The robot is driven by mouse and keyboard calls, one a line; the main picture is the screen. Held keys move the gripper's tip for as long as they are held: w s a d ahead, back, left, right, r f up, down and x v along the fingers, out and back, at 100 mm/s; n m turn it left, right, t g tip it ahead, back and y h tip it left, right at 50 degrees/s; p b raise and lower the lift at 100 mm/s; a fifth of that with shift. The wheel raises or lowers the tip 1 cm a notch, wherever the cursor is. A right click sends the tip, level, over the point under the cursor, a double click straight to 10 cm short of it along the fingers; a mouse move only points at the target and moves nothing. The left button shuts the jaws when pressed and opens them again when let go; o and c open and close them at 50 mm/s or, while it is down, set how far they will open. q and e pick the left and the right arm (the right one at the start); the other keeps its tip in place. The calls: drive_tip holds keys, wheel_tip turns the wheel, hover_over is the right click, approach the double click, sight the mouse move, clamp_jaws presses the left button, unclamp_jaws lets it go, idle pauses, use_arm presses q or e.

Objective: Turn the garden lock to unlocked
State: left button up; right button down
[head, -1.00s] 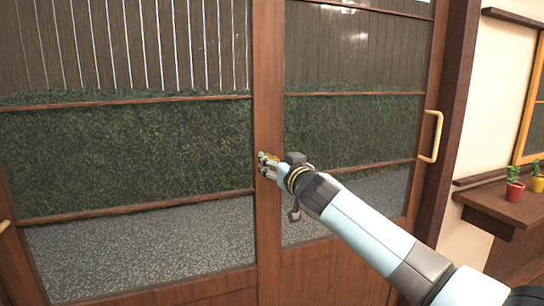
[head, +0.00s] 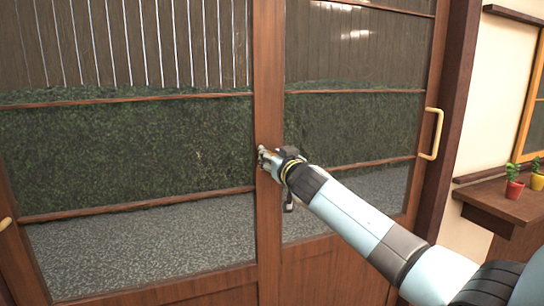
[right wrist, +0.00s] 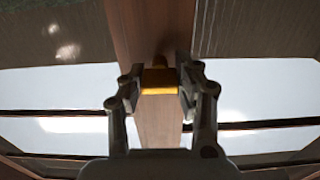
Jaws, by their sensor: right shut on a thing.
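The garden lock (right wrist: 159,80) is a small yellow-brass piece on the brown wooden middle stile (head: 268,60) of the sliding glass doors. In the right wrist view it sits between the two fingers of my right gripper (right wrist: 160,84), which is shut on it. In the head view my right gripper (head: 264,158) is at the stile, and it hides most of the lock there. I cannot tell from these views whether the lock stands at locked or unlocked. My left gripper is not in view.
A pale handle (head: 431,134) is on the right door's frame, and another (head: 5,224) is at the far left. A wooden shelf (head: 490,197) with a red pot (head: 514,189) and a yellow pot (head: 538,182) stands at the right. Glass panes flank the stile.

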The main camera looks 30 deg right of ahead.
drive_tip(key=shift+n, duration=0.3)
drive_tip(key=n, duration=0.3)
drive_tip(key=shift+a+n, duration=0.1)
drive_tip(key=shift+n, duration=0.2)
drive_tip(key=n+p, duration=0.1)
drive_tip(key=n, duration=0.3)
drive_tip(key=shift+n, duration=0.3)
drive_tip(key=n, duration=0.4)
drive_tip(key=shift+a+f+n+p, duration=0.1)
drive_tip(key=shift+a+n+p, duration=0.05)
drive_tip(key=shift+n+p, duration=0.15)
drive_tip(key=n, duration=0.4)
drive_tip(key=shift+f+n+p, duration=0.15)
drive_tip(key=shift+n+p, duration=0.15)
drive_tip(key=shift+p, duration=0.1)
drive_tip(key=c, duration=0.9)
unclamp_jaws()
